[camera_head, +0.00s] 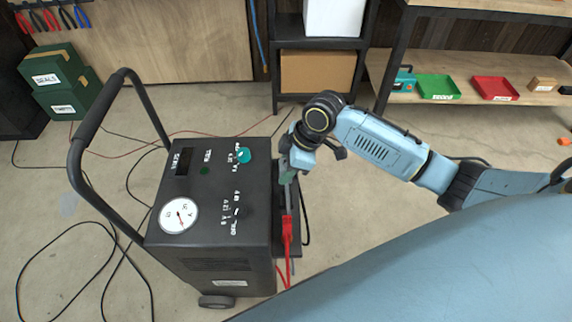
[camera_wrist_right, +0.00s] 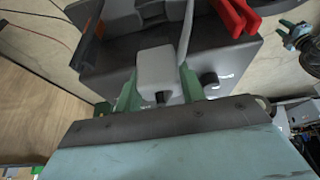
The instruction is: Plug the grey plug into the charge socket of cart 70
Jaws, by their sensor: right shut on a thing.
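The dark cart (camera_head: 205,230) stands left of centre, with a tall black handle on its left. I cannot read a number 70 on it. My right gripper (camera_head: 287,178) is at the cart's right side, near the top edge. In the right wrist view, its green fingers (camera_wrist_right: 160,92) are shut on the grey plug (camera_wrist_right: 158,66), with a grey cable running up from it. A short dark end (camera_wrist_right: 162,97) shows below the plug. A dark round part (camera_wrist_right: 209,80) is just right of the fingers. I cannot tell whether it is the charge socket. My left gripper is out of view.
Red clamps (camera_head: 287,235) hang at the cart's right side, close below my gripper. They also show in the right wrist view (camera_wrist_right: 238,14). Cables lie on the floor left of the cart. Green boxes (camera_head: 58,80) and shelves (camera_head: 318,60) stand behind.

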